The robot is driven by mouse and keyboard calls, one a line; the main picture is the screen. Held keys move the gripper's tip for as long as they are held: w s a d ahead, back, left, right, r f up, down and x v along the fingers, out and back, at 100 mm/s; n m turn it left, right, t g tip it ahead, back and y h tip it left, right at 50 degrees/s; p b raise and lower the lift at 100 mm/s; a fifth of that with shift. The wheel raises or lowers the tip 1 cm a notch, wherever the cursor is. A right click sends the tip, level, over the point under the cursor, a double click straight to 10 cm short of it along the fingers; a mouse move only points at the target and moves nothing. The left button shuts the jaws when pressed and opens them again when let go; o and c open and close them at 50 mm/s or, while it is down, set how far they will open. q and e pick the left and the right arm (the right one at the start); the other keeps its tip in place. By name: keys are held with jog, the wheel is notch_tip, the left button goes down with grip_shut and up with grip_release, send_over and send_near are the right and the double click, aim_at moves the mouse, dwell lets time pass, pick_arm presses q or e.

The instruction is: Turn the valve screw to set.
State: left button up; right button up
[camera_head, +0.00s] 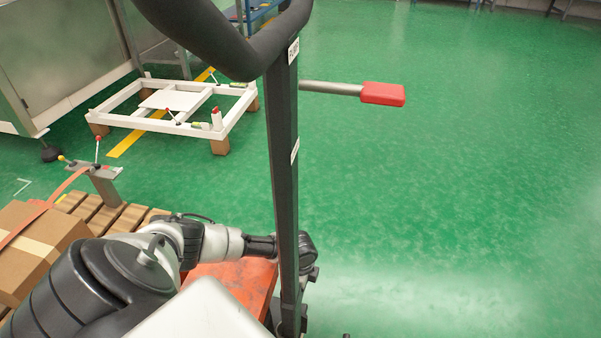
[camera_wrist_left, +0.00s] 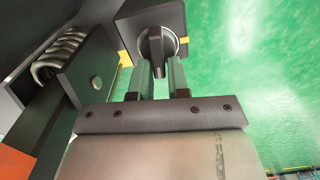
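In the left wrist view the valve screw (camera_wrist_left: 156,44) is a dark knob with a raised grip bar, set in a round light ring on a dark block. The two fingers of my left gripper (camera_wrist_left: 158,72) stand on either side of the bar's lower end. A gap shows between the fingers below the bar; I cannot tell whether they touch it. In the head view my left arm reaches right to the foot of a dark upright post, where the gripper and the valve screw are hidden. My right gripper is in neither view.
The dark post (camera_head: 283,170) carries a curved handle, and a rod with a red grip (camera_head: 383,94) sticks out to its right. A metal coil (camera_wrist_left: 62,50) is left of the fingers. A carton (camera_head: 38,250) and white frame (camera_head: 170,103) stand left. Green floor is clear at right.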

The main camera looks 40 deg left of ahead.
pick_arm(q)
grip_shut()
jog(key=shift+s+d+m+p, duration=0.1)
jog(key=shift+s+m+p, duration=0.05)
jog(key=shift+m, duration=0.65)
jog(key=shift+s+m+p, duration=0.15)
jog(key=shift+m, duration=0.65)
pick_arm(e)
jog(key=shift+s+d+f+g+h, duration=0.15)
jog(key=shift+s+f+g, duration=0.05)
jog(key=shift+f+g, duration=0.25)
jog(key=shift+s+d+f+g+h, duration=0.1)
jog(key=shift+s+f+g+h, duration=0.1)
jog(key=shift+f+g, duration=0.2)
pick_arm(q)
jog(key=shift+o, duration=2.3)
grip_release()
jog(key=shift+r, duration=0.1)
